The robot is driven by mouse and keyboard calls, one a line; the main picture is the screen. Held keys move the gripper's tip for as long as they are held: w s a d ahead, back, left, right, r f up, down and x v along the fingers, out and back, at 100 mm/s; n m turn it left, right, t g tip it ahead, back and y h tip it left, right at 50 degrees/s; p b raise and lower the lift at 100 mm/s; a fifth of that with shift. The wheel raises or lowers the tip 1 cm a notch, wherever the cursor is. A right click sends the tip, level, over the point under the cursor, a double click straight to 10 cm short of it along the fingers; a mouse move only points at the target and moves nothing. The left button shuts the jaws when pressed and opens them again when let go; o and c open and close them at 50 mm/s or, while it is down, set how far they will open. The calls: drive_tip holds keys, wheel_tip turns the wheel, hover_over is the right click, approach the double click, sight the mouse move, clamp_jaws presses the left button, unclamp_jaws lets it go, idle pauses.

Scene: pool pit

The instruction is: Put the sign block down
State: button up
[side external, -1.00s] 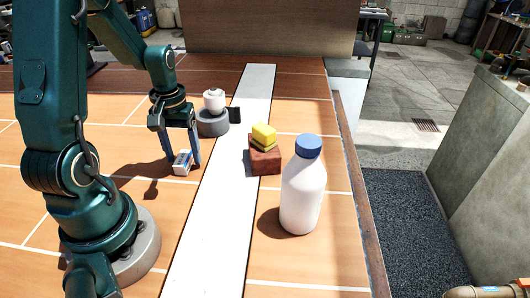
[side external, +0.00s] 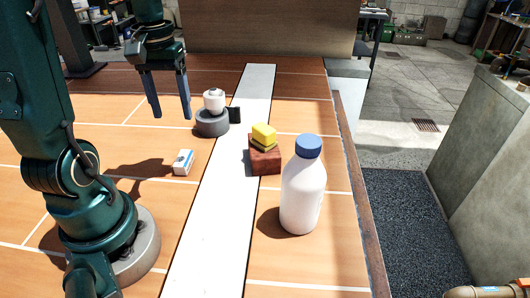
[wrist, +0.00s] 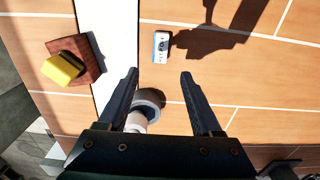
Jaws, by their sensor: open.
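The sign block (side external: 182,162), a small white block with a blue part and dark marks, rests on the orange tabletop left of the white strip. It also shows in the wrist view (wrist: 161,47), beyond my fingertips. My gripper (side external: 171,116) is open and empty, raised above the table and up and to the left of the block in the side view. In the wrist view my gripper (wrist: 160,75) shows its two fingers wide apart, with nothing between the tips.
A white jar (side external: 214,101) stands on a dark grey round base (side external: 212,122). A yellow sponge (side external: 263,135) sits on a reddish-brown block (side external: 264,158). A white bottle with a blue cap (side external: 303,190) stands nearer the right edge.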

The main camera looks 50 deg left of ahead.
drive_tip(key=s+d+r+m+t, duration=0.1)
drive_tip(key=d+m, duration=0.3)
drive_tip(key=d, duration=0.4)
drive_tip(key=s+d+r+m+t, duration=0.1)
drive_tip(key=d+m+t, duration=0.3)
drive_tip(key=d, duration=0.4)
drive_tip(key=shift+s+d+r+m+t, duration=0.25)
drive_tip(key=shift+s+m, duration=0.25)
drive_tip(key=shift+s, duration=0.35)
